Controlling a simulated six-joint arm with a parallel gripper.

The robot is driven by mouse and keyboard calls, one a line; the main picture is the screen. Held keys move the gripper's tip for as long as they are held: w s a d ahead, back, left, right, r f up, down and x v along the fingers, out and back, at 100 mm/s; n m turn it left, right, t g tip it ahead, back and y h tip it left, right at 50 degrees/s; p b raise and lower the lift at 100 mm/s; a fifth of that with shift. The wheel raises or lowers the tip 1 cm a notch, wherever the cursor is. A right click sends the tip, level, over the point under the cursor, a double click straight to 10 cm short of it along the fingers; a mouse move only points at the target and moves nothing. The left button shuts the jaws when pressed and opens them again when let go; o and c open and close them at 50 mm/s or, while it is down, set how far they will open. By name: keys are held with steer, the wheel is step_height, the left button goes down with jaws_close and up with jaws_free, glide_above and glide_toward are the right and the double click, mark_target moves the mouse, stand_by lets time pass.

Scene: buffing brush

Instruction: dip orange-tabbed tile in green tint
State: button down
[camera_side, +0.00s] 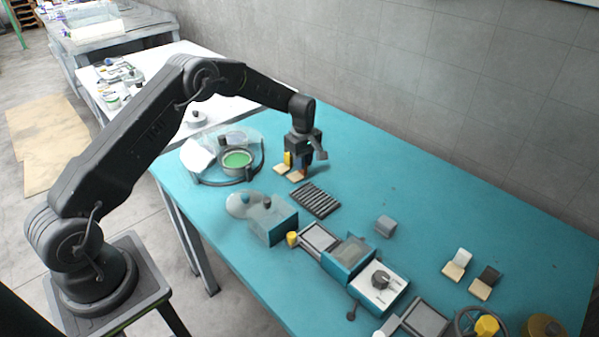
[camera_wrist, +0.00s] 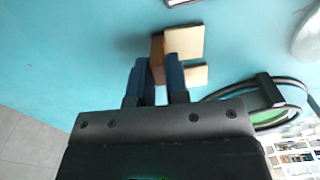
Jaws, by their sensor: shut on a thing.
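The orange-tabbed tile (camera_side: 296,176) is a pale flat tile with an upright orange-brown tab, at the back of the teal table. In the wrist view the pale tile (camera_wrist: 184,42) shows past my fingers. My gripper (camera_side: 303,168) points down and is shut on the tab, which sits between the dark blue fingers (camera_wrist: 157,75). I cannot tell whether the tile touches the table. The yellow-tabbed tile (camera_side: 281,168) stands close beside it, partly hidden by a finger in the wrist view (camera_wrist: 197,75). The green tint (camera_side: 237,159) fills a round pot left of my gripper.
A dark curved rail (camera_side: 262,160) and clear panels surround the pot. A slatted rack (camera_side: 315,199) lies in front of my gripper. A teal box (camera_side: 272,220) and a machine with a knob (camera_side: 380,280) stand nearer. White- and dark-tabbed tiles (camera_side: 457,265) sit right. The back right is clear.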

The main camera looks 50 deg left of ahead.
steer(key=shift+r, duration=3.05)
steer(key=s+a+n, duration=0.4)
steer(key=s+a, duration=0.7)
steer(key=a, duration=0.4)
steer(key=shift+s+r+n, duration=0.2)
steer(key=shift+n, duration=0.1)
steer(key=shift+f, duration=0.15)
steer(key=shift+f, duration=1.1)
steer(key=shift+f, duration=0.35)
